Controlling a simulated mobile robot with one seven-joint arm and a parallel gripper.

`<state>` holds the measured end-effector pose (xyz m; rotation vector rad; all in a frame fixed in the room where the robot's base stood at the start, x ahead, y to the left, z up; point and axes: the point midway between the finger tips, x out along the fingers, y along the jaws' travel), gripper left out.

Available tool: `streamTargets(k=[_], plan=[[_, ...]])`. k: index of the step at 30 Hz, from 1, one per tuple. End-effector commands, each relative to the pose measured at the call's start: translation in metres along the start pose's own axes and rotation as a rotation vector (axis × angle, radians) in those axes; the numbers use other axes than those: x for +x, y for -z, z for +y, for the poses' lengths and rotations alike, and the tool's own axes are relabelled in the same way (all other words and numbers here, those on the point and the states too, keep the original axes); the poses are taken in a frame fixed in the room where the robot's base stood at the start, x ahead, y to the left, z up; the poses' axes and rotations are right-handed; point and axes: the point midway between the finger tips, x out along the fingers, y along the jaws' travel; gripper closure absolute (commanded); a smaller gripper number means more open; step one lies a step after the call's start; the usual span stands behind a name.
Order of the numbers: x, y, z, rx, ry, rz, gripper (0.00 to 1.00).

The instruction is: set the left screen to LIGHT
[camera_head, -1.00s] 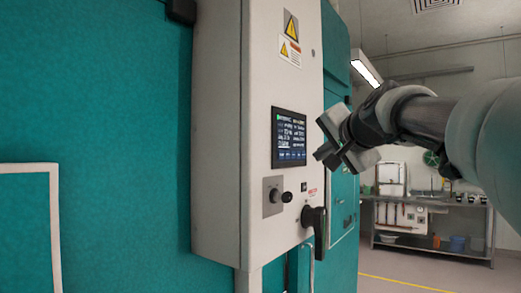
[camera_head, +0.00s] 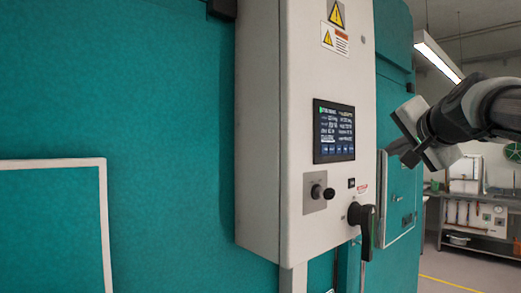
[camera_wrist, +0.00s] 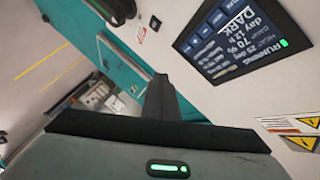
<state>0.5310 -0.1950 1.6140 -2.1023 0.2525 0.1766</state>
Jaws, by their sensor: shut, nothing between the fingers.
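The screen (camera_head: 334,131) is a dark panel with lines of white text and a row of blue buttons along its bottom, set in the front of a pale grey control box. In the wrist view the screen (camera_wrist: 238,38) is tilted and reads RUNNING and DARK, with a green indicator at one end. My gripper (camera_head: 405,150) is to the right of the screen and apart from it. In the wrist view my gripper (camera_wrist: 160,82) has its fingers together, with nothing between them.
Below the screen are a black knob (camera_head: 328,193) and a black rotary handle (camera_head: 362,225) that juts out. Warning labels (camera_head: 336,14) are above. Teal chamber walls (camera_head: 110,90) stand around the box. A shelf with lab items (camera_head: 490,215) is at the far right.

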Motion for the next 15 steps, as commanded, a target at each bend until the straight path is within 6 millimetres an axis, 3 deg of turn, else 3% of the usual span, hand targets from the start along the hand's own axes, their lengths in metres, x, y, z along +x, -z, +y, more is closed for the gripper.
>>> streamTargets(k=[8, 15], plan=[[0.006, -0.004, -0.006, -0.001, 0.000, -0.001, 1.00], [0.027, -0.019, -0.023, -0.001, -0.002, -0.003, 1.00]])
